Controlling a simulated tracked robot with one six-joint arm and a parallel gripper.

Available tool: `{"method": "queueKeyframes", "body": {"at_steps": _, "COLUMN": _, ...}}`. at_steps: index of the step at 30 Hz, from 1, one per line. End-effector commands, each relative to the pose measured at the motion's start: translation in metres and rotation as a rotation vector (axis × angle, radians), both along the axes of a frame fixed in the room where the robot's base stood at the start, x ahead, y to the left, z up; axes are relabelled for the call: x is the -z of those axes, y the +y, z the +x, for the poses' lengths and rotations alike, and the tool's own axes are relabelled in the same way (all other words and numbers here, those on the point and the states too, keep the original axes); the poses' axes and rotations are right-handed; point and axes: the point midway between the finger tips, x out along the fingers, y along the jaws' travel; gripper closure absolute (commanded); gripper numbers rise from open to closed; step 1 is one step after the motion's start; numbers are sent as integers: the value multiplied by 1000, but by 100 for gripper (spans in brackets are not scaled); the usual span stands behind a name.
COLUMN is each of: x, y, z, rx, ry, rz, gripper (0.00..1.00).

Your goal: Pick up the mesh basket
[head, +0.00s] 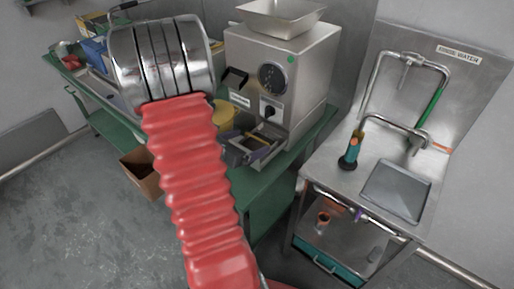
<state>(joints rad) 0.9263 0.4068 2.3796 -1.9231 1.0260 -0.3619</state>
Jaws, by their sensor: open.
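My red bellows-covered arm crosses the middle of the head view and hides part of the green bench. What looks like my gripper (257,147) shows to the right of the arm, at the front foot of the steel bean grinder (285,75). Its dark, purplish fingers look apart, so it is open. A small tray-like shape lies between or just behind the fingers. It is too small and too covered to tell whether it is the mesh basket. I cannot make out the mesh basket for certain anywhere else.
A yellow container (226,119) stands on the green bench (262,183), left of the grinder. A steel sink unit (335,170) with a tap and a green-and-orange bottle (350,150) stands right. A cardboard box (143,172) is left of the arm. Grey floor is clear at lower left.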

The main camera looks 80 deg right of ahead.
Motion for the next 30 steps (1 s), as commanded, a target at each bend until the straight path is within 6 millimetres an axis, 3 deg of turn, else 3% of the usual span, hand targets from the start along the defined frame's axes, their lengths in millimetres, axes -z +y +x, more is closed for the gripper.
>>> {"method": "queueKeyframes", "body": {"at_steps": 8, "x": 1, "y": -2, "z": -1, "rx": 0, "ry": 0, "rz": 0, "gripper": 6}}
{"method": "queueKeyframes", "body": {"at_steps": 21, "x": 19, "y": -43, "z": -18, "rx": 1, "ry": 0, "rz": 0, "gripper": 6}}
{"method": "queueKeyframes", "body": {"at_steps": 30, "x": 21, "y": -47, "z": -19, "rx": -1, "ry": 0, "rz": 0, "gripper": 6}}
